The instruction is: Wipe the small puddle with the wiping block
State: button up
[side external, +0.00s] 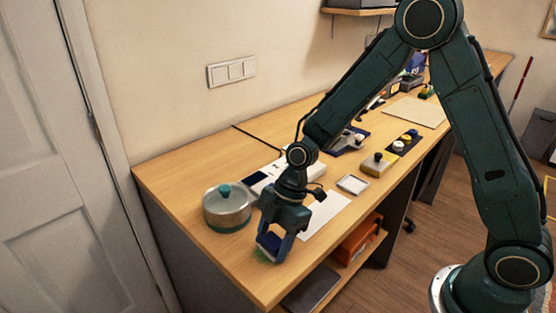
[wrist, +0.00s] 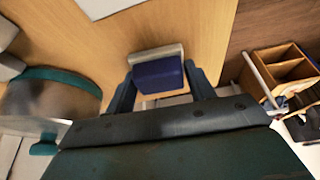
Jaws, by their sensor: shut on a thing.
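The wiping block (side external: 268,243) is dark blue on top. In the wrist view the block (wrist: 157,74) shows a blue top and a pale greyish base, between the two fingers. My gripper (side external: 275,240) points down at the near left part of the desk and is shut on the block. The block is low at the desk top; I cannot tell for sure whether it touches it. A greenish edge shows at its foot in the side view.
A lidded pot (side external: 228,207) stands just left of my gripper. A white sheet (side external: 325,213) lies to the right, with a small square tray (side external: 352,184) beyond. The desk's front edge (side external: 305,277) is close. An orange box (side external: 358,240) sits on the shelf below.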

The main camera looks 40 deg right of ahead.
aim_at(249, 267)
jog(key=shift+a, duration=2.65)
jog(key=shift+w+d, duration=0.2)
jog(key=shift+d, duration=3.65)
jog(key=shift+a, duration=3.9)
notch_tip(249, 267, up, 8)
jog(key=shift+d, duration=0.15)
jog(key=shift+r, duration=0.1)
